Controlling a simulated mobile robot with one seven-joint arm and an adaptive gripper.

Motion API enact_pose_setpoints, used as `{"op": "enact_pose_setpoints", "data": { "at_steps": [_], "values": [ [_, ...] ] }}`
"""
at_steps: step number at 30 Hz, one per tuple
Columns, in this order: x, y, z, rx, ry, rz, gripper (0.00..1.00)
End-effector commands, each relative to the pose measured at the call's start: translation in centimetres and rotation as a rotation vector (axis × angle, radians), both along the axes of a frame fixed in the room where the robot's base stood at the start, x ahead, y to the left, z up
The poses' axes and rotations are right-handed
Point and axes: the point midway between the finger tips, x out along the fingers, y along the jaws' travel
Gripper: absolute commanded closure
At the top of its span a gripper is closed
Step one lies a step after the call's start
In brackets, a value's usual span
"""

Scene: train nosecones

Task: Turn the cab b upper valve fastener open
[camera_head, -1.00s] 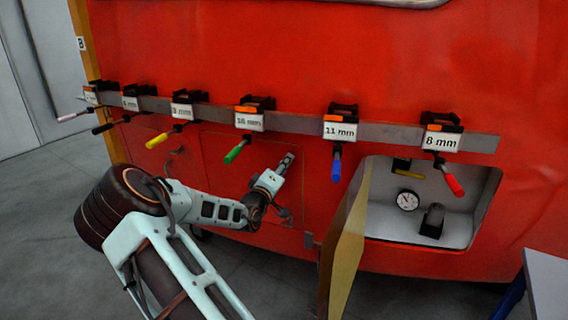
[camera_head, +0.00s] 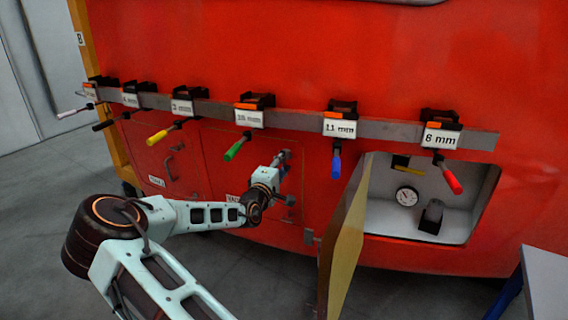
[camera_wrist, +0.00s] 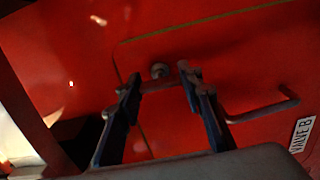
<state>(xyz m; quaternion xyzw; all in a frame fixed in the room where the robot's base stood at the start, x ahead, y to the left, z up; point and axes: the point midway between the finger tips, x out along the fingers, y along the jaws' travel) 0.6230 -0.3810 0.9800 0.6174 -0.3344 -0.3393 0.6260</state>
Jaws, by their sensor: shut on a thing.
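My gripper (camera_wrist: 160,82) is on a red panel of the train front, with one finger on each side of a small bar-shaped fastener (camera_wrist: 158,86). A round metal stud (camera_wrist: 159,70) shows just behind the bar. The gripper is shut on this fastener, with a gap between the fingers taken up by the bar. In the head view my gripper (camera_head: 281,158) reaches the upper part of the panel, and the fastener is too small to make out there.
A bent handle (camera_wrist: 264,109) sticks out right of the fingers. A grey rail (camera_head: 390,131) with several clamps runs above; the green-handled clamp (camera_head: 236,148) hangs close to my gripper. An open yellow door (camera_head: 342,245) stands right, beside a recess with a gauge (camera_head: 407,197).

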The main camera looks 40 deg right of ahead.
Motion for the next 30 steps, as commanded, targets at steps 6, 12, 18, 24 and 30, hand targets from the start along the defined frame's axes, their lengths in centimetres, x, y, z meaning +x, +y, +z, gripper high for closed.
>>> {"op": "enact_pose_setpoints", "data": {
  "at_steps": [6,12,18,24,30],
  "values": [
    [0.0,0.0,0.0,-0.002,0.003,0.000,0.90],
    [0.0,0.0,0.0,-0.002,0.003,0.000,0.54],
    [0.0,0.0,0.0,-0.001,0.002,0.000,0.48],
    [-0.1,0.2,0.0,-0.001,0.002,0.001,0.48],
    [-1.4,2.4,0.0,-0.001,0.002,0.002,0.48]
  ]
}}
